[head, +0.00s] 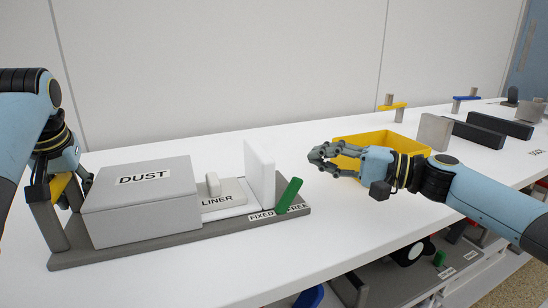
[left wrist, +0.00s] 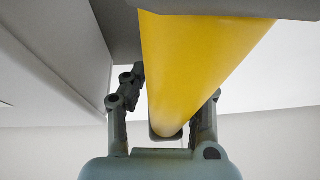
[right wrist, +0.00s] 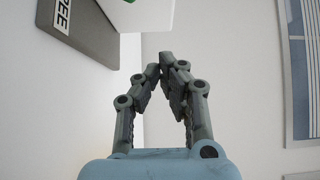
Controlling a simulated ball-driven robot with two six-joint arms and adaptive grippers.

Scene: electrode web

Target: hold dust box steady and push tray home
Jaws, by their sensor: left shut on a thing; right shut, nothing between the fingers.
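The grey box marked DUST (head: 140,205) sits on a dark grey base (head: 160,248). My left gripper (head: 62,190) is shut on the yellow handle bar at the box's left end; the bar (left wrist: 195,60) runs between the fingers in the left wrist view. Right of the box, a white tray (head: 225,208) marked LINER lies partly out, with a small knob (head: 213,184) and an upright white plate (head: 260,172) at its right end. A green lever (head: 288,195) leans beside the plate, near the FIXED and FREE labels. My right gripper (head: 322,158) is shut and empty, right of the plate, apart from it.
A yellow bin (head: 350,139) stands behind my right gripper. Farther right are a grey block (head: 434,131), black bars (head: 490,133) and small yellow and blue handled pieces. White table is clear in front of the right gripper. A lower shelf holds other parts.

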